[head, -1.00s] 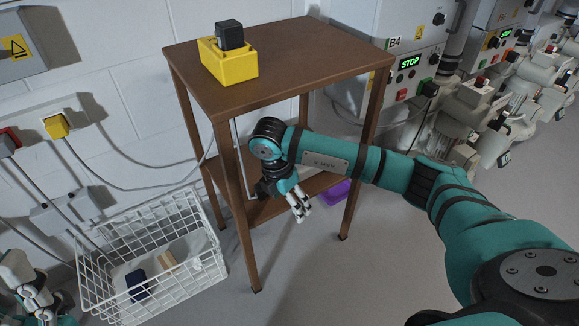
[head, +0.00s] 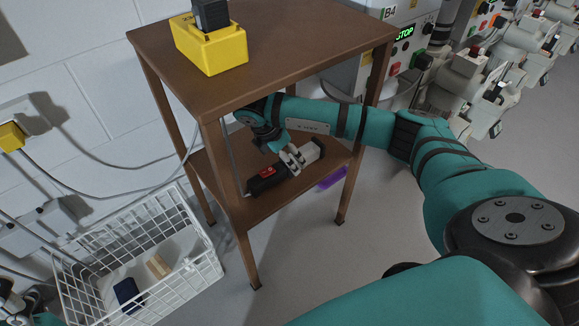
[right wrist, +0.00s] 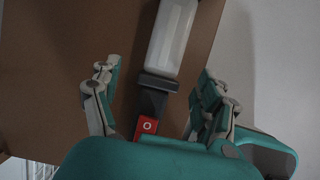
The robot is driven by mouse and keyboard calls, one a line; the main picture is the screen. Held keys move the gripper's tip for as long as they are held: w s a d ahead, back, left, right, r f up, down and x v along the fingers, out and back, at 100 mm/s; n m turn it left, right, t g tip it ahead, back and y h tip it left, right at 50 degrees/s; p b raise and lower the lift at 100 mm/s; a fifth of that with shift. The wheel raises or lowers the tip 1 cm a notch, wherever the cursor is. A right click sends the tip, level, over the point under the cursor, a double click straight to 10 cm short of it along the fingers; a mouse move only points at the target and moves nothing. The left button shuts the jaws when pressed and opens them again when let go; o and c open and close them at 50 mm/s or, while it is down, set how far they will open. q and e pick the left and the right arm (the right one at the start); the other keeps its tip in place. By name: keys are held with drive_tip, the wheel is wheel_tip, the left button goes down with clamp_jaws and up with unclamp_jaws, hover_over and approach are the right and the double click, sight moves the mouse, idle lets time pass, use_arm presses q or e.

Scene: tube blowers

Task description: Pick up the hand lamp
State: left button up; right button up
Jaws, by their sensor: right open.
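The hand lamp (head: 312,153) lies on the lower shelf of the brown table, with a black handle, a red switch part and a pale lens end. In the right wrist view the lamp (right wrist: 172,40) runs between the fingers, its red part close to the palm. My right gripper (head: 291,158) is over the lamp, and it also shows open in the right wrist view (right wrist: 160,103), one finger on each side. I cannot tell whether the fingers touch it. What seems to be part of my left gripper (head: 14,288) shows at the lower left edge, too small to read.
The brown table's top (head: 300,45) is above my right forearm and holds a yellow box (head: 212,50) with a black block. Its legs flank the shelf. A white wire basket (head: 205,235) stands at left.

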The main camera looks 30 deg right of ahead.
drive_tip(key=x, duration=0.3)
drive_tip(key=shift+f+b, duration=0.1)
drive_tip(key=shift+b, duration=0.3)
drive_tip(key=shift+a, duration=0.1)
clamp_jaws()
